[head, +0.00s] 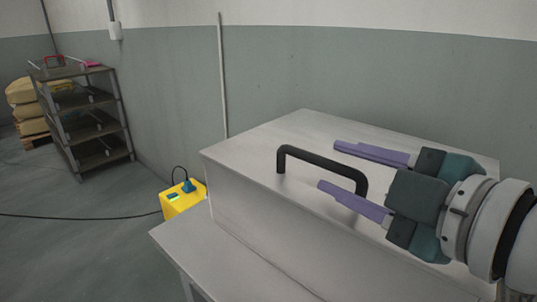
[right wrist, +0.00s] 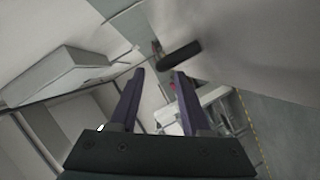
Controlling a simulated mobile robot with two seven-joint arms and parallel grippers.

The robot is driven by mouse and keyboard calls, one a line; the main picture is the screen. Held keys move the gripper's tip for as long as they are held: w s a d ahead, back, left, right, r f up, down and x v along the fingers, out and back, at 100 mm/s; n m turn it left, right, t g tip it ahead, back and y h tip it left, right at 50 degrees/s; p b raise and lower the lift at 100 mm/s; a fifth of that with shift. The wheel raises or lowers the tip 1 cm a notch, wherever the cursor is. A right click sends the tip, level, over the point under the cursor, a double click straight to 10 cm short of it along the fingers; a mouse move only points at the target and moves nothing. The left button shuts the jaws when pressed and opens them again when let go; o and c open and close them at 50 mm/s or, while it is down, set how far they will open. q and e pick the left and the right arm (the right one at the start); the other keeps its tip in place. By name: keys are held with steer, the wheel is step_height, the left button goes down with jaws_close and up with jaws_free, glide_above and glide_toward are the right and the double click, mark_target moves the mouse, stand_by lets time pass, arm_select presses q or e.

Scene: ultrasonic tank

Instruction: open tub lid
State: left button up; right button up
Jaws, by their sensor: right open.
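The tub (head: 260,225) is a pale grey box on a bench, and its flat lid (head: 300,125) lies level on top, down. A black bar handle (head: 318,165) stands up from the lid. My right gripper (head: 328,166) comes in from the right with its two purple fingers open and empty. In the head view the fingertips lie on either side of the handle's bar, over its right half. In the right wrist view the dark handle (right wrist: 180,54) shows just past the open fingertips (right wrist: 159,74); I cannot tell the exact gap. My left gripper is not in view.
The bench (head: 185,238) sticks out left of the tub. A yellow box (head: 172,206) with a blue plug and a cable is beside it. A shelf rack (head: 92,125) and stacked sacks (head: 32,92) stand far left. A wall with a thin pipe (head: 222,80) is behind.

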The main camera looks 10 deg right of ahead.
mark_target(324, 163)
steer(key=x, duration=0.5)
steer(key=shift+w+a+f+b, duration=0.1)
steer(key=shift+w+a+b, duration=0.05)
steer(key=shift+w+b, duration=0.2)
jaws_close()
stand_by(1.1)
